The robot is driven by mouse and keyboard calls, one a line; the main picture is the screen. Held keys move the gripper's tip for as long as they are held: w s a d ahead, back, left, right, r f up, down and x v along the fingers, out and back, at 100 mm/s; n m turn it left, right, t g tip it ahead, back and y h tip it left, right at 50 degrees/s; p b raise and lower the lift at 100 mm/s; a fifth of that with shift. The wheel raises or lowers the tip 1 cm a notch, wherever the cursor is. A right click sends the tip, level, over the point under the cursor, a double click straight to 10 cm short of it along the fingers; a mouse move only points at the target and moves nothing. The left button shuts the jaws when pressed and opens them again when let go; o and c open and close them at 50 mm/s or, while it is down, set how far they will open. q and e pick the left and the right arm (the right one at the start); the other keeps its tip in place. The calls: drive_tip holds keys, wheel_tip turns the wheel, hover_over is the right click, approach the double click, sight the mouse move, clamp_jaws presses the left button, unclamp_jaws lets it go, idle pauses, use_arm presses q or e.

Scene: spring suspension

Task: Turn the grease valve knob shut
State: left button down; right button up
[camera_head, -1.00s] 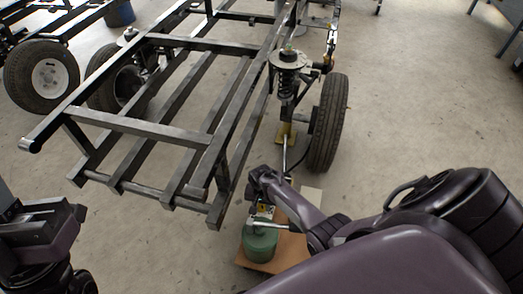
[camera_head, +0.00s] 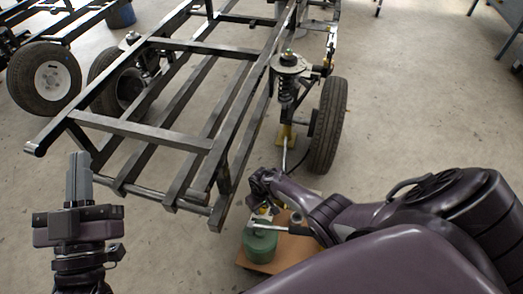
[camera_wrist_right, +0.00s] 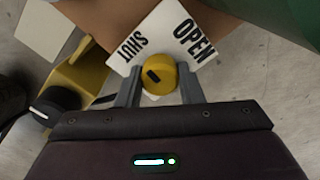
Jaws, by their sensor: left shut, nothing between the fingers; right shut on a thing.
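The yellow grease valve knob (camera_wrist_right: 161,76) shows in the right wrist view, with a short black mark left of its middle. A white plate (camera_wrist_right: 155,35) behind it reads OPEN at the right and SHUT at the left. My right gripper (camera_wrist_right: 158,86) is shut on the knob, one finger on each side. In the head view my right gripper (camera_head: 264,207) is at the green canister (camera_head: 260,246), and the knob is too small to make out there. My left gripper (camera_head: 79,160) is shut and empty, pointing up at the lower left.
The canister stands on a brown board (camera_head: 285,255) on the floor. A dark metal frame (camera_head: 140,130) with a spring (camera_head: 286,82) and a wheel (camera_head: 328,125) stands just beyond. Clear concrete floor lies to the right.

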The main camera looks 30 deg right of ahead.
use_arm(q)
drive_tip(key=shift+f, duration=0.3)
use_arm(e)
drive_tip(key=shift+n, duration=0.6)
drive_tip(key=o, duration=1)
use_arm(q)
drive_tip(key=shift+w+d, duration=0.1)
